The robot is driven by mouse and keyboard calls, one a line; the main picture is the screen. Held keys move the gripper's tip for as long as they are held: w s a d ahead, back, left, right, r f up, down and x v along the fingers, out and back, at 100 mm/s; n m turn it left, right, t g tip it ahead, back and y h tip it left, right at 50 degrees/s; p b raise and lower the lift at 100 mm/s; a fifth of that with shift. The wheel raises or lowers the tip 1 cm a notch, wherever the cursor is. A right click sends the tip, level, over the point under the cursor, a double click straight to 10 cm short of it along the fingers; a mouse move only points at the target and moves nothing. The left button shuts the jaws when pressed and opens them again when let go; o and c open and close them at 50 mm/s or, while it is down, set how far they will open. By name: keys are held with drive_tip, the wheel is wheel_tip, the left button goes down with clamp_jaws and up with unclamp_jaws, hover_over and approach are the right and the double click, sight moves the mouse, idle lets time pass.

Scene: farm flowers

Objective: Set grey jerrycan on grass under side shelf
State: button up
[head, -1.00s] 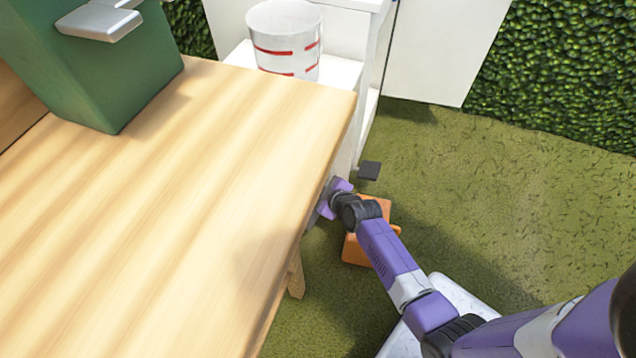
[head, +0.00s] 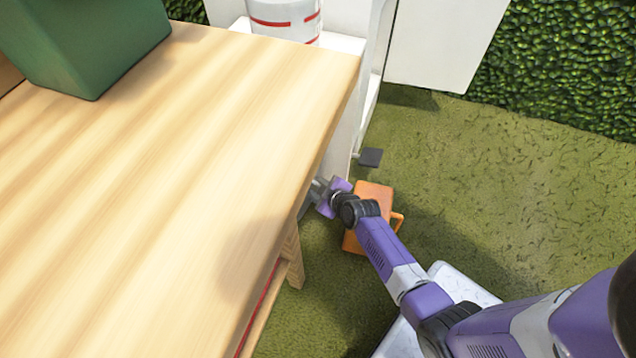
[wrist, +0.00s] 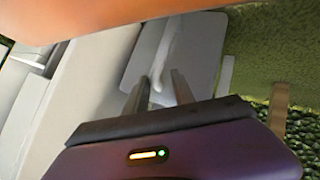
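A light grey body with rounded corners, seemingly the grey jerrycan (wrist: 188,50), lies just beyond my fingertips in the wrist view. A thin pale bar like a handle stands between the fingers, with gaps showing on both sides. My gripper (wrist: 157,84) is open, its two dark fingers apart around that bar. In the head view my gripper (head: 318,190) is low beside the right edge of the wooden table, partly hidden by it. The jerrycan is mostly hidden there. The grass (head: 470,190) is open to the right. I cannot make out the side shelf for certain.
An orange jerrycan (head: 372,194) stands on the grass beneath my wrist. The wooden table (head: 180,180) fills the left, with a green container (head: 85,45) on it. A white unit (head: 345,120) holding a red-striped bucket (head: 284,20) stands behind. A hedge (head: 580,70) borders the back right.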

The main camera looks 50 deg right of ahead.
drive_tip(key=shift+o, duration=0.6)
drive_tip(key=shift+w+r, duration=0.1)
drive_tip(key=shift+r, duration=0.1)
drive_tip(key=shift+r, duration=0.15)
drive_tip(key=s+a+r+t+p, duration=0.1)
drive_tip(key=s+a+r+p, duration=0.3)
drive_tip(key=s, duration=0.4)
drive_tip(key=s+a+r+p, duration=0.2)
drive_tip(key=s+a+r, duration=0.3)
drive_tip(key=s+r, duration=0.25)
drive_tip(key=s+a+r+m+t+y, duration=0.1)
drive_tip(key=s+a+r, duration=0.3)
drive_tip(key=r, duration=0.4)
drive_tip(key=s+a+r+m+t+y, duration=0.1)
drive_tip(key=s+a+r, duration=0.3)
drive_tip(key=r, duration=0.5)
drive_tip(key=s+a+r+m+t+y, duration=0.1)
drive_tip(key=s+a+r, duration=0.3)
drive_tip(key=s+r, duration=0.3)
wheel_tip(320, 180, up, 2)
drive_tip(key=shift+s+a+r+t, duration=0.2)
drive_tip(key=shift+s+a+t, duration=0.05)
drive_tip(key=shift+a+t, duration=0.15)
